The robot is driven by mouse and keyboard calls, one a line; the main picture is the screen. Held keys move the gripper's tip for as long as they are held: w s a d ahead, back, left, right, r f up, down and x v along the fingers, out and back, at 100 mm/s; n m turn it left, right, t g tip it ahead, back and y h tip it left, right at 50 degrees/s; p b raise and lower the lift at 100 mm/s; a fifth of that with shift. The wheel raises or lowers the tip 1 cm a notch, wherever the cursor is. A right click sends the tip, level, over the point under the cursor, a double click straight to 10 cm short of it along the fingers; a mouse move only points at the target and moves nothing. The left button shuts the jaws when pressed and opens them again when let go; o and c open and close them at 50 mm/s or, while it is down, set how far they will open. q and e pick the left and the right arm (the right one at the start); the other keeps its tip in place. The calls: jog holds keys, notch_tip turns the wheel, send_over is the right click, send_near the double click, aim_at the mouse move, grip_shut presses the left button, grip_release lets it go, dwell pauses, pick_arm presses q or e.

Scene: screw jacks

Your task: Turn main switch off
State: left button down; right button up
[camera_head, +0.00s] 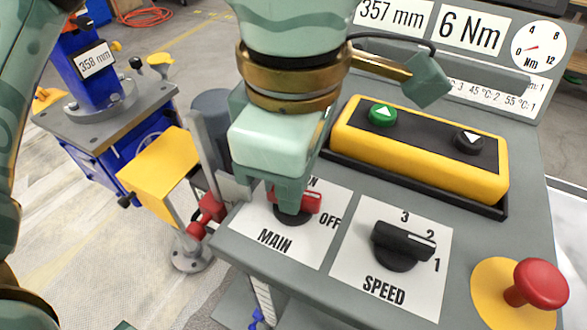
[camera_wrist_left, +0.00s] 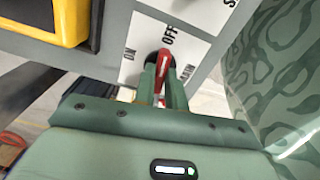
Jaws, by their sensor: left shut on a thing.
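The main switch (camera_head: 311,203) has a red handle on a dark round base, on a white plate (camera_head: 262,236) marked MAIN, ON and OFF. In the head view its red handle points right, toward the OFF mark. My left gripper (camera_head: 291,205) comes down from above and is shut on the handle, hiding part of it and of the ON label. In the left wrist view the red handle (camera_wrist_left: 165,66) sits between the two green fingers (camera_wrist_left: 164,88), in line with the OFF label. My right gripper is not in view.
Right of the switch is a black speed knob (camera_head: 402,246), its pointer near 2. A red emergency button (camera_head: 541,284) is at the far right. Behind stands a yellow button box (camera_head: 423,150) with green and black buttons. A blue jack (camera_head: 95,75) stands at left.

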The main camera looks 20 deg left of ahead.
pick_arm(q)
jog(key=shift+m, duration=0.6)
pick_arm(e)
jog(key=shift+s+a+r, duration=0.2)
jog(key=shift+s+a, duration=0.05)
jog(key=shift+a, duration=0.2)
pick_arm(q)
jog(key=shift+m, duration=0.3)
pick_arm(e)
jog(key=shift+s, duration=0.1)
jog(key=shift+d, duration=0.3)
pick_arm(q)
jog(key=c, duration=1.4)
grip_release()
jog(key=shift+c, duration=0.2)
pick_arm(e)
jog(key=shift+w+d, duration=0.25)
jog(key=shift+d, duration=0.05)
